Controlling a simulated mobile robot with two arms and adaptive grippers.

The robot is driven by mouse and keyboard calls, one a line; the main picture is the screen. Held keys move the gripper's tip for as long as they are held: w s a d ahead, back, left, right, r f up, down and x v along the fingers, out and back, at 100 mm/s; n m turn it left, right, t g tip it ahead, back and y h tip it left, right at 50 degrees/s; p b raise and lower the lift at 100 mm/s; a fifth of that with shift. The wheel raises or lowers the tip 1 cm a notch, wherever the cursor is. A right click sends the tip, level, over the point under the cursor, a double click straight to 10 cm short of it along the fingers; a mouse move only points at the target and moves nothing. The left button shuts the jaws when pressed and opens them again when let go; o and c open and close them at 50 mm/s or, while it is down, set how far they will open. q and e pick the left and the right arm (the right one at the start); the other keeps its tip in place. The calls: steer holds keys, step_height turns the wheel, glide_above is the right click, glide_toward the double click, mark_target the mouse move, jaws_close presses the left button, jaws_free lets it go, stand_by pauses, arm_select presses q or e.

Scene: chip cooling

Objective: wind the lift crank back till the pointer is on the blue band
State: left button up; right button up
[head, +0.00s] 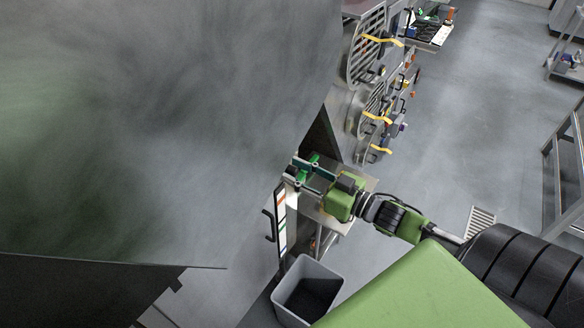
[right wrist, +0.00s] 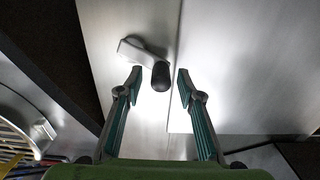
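In the right wrist view the crank shows as a short grey arm (right wrist: 136,50) with a black knob (right wrist: 160,77) on a steel panel. My right gripper (right wrist: 160,72) is open, with the knob between its fingertips in the picture and a gap on each side. In the head view my right gripper (head: 300,170) reaches left to the edge of the large steel housing; the crank is hidden there. A narrow pale scale strip (head: 281,222) with small coloured bands stands below it. I cannot make out the pointer or its band. My left gripper is not in view.
A large steel housing (head: 150,110) fills the left of the head view. A grey open bin (head: 307,289) stands below my right arm. Steel units with yellow handles (head: 376,117) stand beyond. The floor (head: 470,110) to the right is mostly clear, with a drain grate (head: 480,221).

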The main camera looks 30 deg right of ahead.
steer(key=shift+w+a, duration=0.25)
steer(key=shift+w, duration=0.25)
steer(key=shift+c, duration=0.3)
jaws_close()
